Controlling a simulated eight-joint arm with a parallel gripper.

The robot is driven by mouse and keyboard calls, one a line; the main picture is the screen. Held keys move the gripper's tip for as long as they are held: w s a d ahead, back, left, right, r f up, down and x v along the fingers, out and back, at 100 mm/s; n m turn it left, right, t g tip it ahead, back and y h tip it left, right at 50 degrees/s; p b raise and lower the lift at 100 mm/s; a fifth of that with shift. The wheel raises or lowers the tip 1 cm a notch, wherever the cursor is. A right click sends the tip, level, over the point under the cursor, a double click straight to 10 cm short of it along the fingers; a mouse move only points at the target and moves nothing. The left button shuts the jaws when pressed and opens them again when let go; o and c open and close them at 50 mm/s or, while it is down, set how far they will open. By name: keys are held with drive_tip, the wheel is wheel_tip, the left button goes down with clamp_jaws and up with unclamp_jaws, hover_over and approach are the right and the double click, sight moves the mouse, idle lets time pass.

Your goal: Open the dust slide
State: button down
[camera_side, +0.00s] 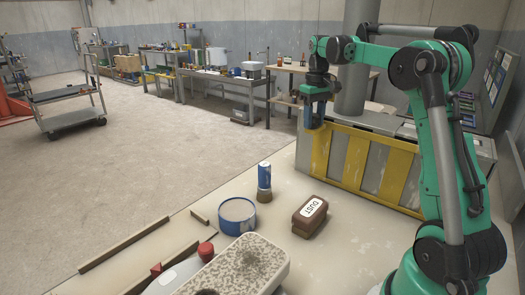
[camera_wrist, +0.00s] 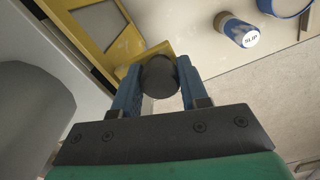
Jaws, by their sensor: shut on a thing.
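My gripper (camera_side: 316,118) is at the left end of a long grey cabinet (camera_side: 385,123) with a yellow-framed front (camera_side: 351,163). In the wrist view, its two blue fingers (camera_wrist: 158,85) are shut on a dark round knob (camera_wrist: 160,76). The knob sits against a yellow piece (camera_wrist: 143,60) by the yellow frame. I take this knob and yellow piece to be the dust slide's handle. How far the slide stands open I cannot tell.
A brown block labelled DUST (camera_side: 310,216), a blue tub (camera_side: 237,215) and a blue container (camera_side: 264,176) stand on the pale table in front of the cabinet. A speckled white piece (camera_side: 240,268) and wooden strips (camera_side: 125,244) lie nearer the camera.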

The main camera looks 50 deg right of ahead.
idle(0.4)
drive_tip(key=shift+w, duration=2.2)
drive_tip(key=shift+c, duration=2.3)
unclamp_jaws()
